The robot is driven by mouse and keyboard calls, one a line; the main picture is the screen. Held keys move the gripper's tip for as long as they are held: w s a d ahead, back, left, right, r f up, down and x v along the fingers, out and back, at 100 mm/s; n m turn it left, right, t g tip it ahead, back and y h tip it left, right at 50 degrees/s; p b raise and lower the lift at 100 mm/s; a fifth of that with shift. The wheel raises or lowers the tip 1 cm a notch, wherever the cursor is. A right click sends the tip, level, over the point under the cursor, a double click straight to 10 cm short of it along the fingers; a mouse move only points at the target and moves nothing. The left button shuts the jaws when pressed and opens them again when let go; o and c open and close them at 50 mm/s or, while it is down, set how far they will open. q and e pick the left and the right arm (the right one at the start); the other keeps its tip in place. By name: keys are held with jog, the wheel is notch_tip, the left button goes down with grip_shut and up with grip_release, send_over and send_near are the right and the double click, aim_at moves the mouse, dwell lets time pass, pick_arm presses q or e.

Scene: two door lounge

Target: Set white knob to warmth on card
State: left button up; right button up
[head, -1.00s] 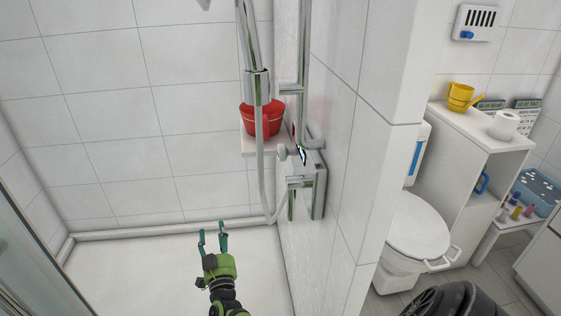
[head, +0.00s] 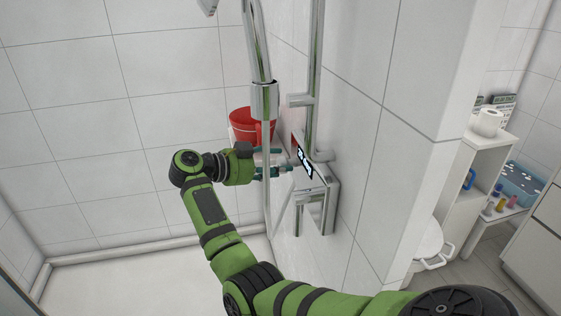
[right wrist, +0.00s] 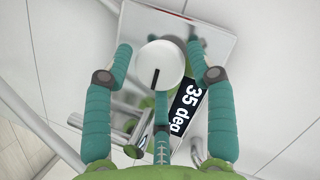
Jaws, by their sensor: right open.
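In the right wrist view, the white knob (right wrist: 161,66) is round, with a short black mark pointing toward the picture's bottom. It sits on the shiny metal shower fitting (right wrist: 214,32). A black card (right wrist: 187,108) beside it reads "35 deg" in white. My right gripper (right wrist: 159,56) is open, with teal fingers on both sides of the knob; I see gaps and cannot tell of any touch. In the head view the right gripper (head: 272,164) reaches the fitting from the left; the card (head: 304,163) shows just right of it. The left gripper is out of view.
A red bucket (head: 250,125) stands on a ledge behind the gripper. A chrome riser pipe (head: 315,75) and the shower hose (head: 266,190) run close by. The tiled wall (head: 355,130) bounds the right. The shower floor (head: 150,280) is clear.

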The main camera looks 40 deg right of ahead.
jog(key=shift+s+d+f, duration=0.1)
jog(key=shift+d+f, duration=0.1)
jog(key=shift+d, duration=0.55)
jog(key=c, duration=0.8)
jog(key=shift+f+m+t+b, duration=0.25)
jog(key=shift+m+t+b, duration=0.05)
jog(key=shift+b, duration=0.1)
jog(key=shift+c, duration=0.2)
jog(key=shift+m+h+b, duration=0.6)
jog(key=shift+m+b, duration=0.2)
jog(key=shift+b, duration=0.2)
jog(key=shift+r+m+t, duration=0.2)
jog(key=shift+m+t, duration=0.1)
jog(key=shift+m, duration=0.1)
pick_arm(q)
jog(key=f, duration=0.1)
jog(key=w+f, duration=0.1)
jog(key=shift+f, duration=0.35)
pick_arm(e)
jog(key=shift+r, duration=0.1)
